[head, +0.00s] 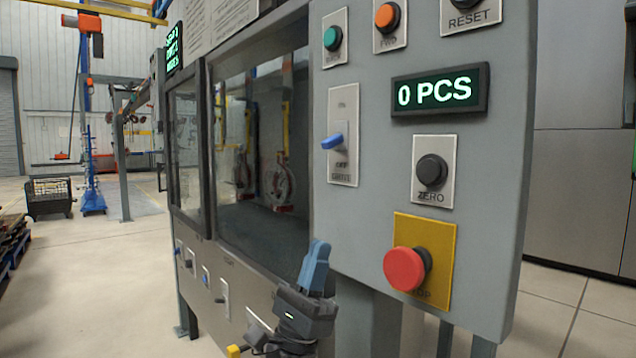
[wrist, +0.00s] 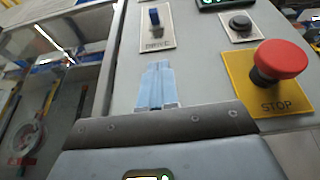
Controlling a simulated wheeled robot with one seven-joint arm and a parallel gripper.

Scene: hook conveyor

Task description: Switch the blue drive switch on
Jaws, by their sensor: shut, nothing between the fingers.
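The blue drive switch (head: 333,142) is a small lever on a pale plate marked ON above and OFF below. It sticks out of the grey panel and tips slightly down, toward OFF. In the wrist view the blue lever (wrist: 154,17) stands beyond my fingertips, near the top edge; its label there is blurred. My gripper (head: 318,250) is below the switch in the head view, its blue fingers together and empty. The fingers (wrist: 155,82) point up toward the switch plate in the wrist view, apart from the lever.
A red STOP button (head: 405,269) protrudes right of my gripper. A black ZERO button (head: 431,170), a 0 PCS display (head: 439,90), and green (head: 332,38) and orange (head: 386,17) buttons share the panel. A glazed cabinet (head: 258,140) stands left. Open floor (head: 90,270) lies further left.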

